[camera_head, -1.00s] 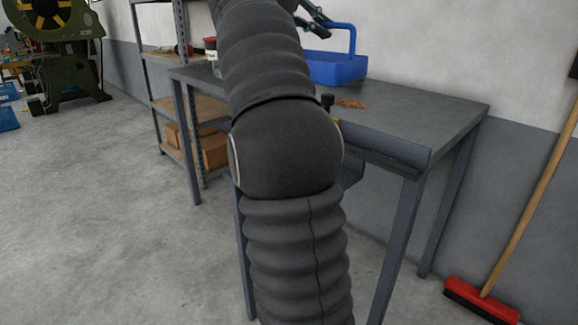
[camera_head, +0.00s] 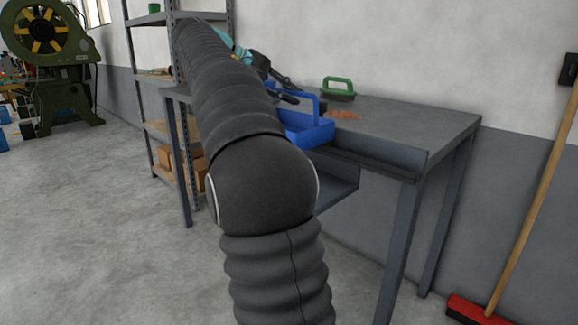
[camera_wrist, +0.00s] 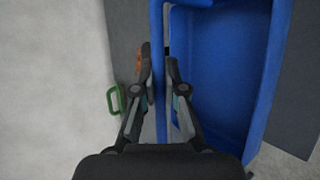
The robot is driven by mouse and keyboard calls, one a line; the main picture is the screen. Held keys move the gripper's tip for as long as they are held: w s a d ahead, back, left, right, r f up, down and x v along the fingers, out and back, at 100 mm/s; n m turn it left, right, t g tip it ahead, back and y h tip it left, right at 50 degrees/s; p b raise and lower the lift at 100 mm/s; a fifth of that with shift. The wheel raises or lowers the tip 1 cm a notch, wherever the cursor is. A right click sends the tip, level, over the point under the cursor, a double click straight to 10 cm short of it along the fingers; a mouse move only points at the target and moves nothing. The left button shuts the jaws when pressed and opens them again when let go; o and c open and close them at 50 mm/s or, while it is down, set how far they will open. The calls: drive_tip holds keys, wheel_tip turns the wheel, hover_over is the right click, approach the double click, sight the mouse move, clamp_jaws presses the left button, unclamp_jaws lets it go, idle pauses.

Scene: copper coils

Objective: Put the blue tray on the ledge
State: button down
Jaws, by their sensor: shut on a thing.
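The blue tray (camera_head: 308,134) is an open box with a tall handle. In the head view it is at the table's front edge, partly behind my arm; I cannot tell whether it touches the table. In the wrist view its hollow (camera_wrist: 222,70) lies right of my fingers. My gripper (camera_wrist: 159,62) is shut on the tray's handle, one finger on each side; it also shows in the head view (camera_head: 284,91). A grey shelf (camera_head: 338,187) under the table top, below the tray, looks like the ledge; my arm hides its left part.
The grey table (camera_head: 420,120) has clear room at its right. A green-handled brush (camera_head: 339,88) and copper scraps (camera_head: 345,114) lie behind the tray. A metal rack (camera_head: 150,75) stands at left. A red broom (camera_head: 480,312) leans on the wall at right.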

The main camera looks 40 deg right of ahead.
wheel_tip(320, 180, down, 14)
drive_tip(key=b, duration=0.4)
drive_tip(key=shift+f, duration=0.15)
drive_tip(key=c, duration=1.2)
unclamp_jaws()
drive_tip(key=shift+c, duration=0.2)
drive_tip(key=p+v, duration=0.3)
drive_tip(key=v, duration=0.9)
drive_tip(key=shift+s+a, duration=0.1)
